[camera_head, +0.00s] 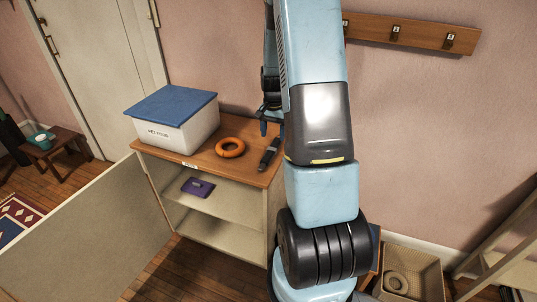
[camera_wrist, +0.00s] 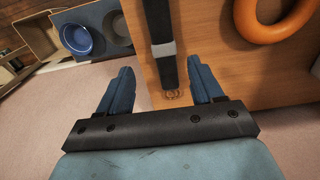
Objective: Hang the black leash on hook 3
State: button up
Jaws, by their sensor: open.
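The black leash (camera_head: 269,153) lies on the wooden cabinet top (camera_head: 205,158), near its right end. In the wrist view, the leash (camera_wrist: 158,22) is a dark strap with a grey band, and a small ring-like shape shows at its near end. My gripper (camera_wrist: 162,78) is open, with its blue fingers on either side of the leash's near end in the picture. In the head view my gripper (camera_head: 270,122) shows just behind the leash, partly hidden by my arm. The wooden hook rail (camera_head: 422,34) is on the wall; its number labels are too small to read surely.
An orange ring (camera_head: 230,147) lies left of the leash, and a white pet food box (camera_head: 172,131) with a blue lid stands beyond it. The cabinet door (camera_head: 95,240) stands open. A purple item (camera_head: 198,187) is on the shelf. A bin (camera_head: 412,272) stands on the floor at right.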

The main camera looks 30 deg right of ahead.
aim_at(271, 150)
jog(key=shift+a+f, duration=0.2)
jog(key=shift+f, duration=1.6)
jog(key=shift+a+f, duration=0.2)
jog(key=shift+f, duration=1.55)
jog(key=c, duration=1.2)
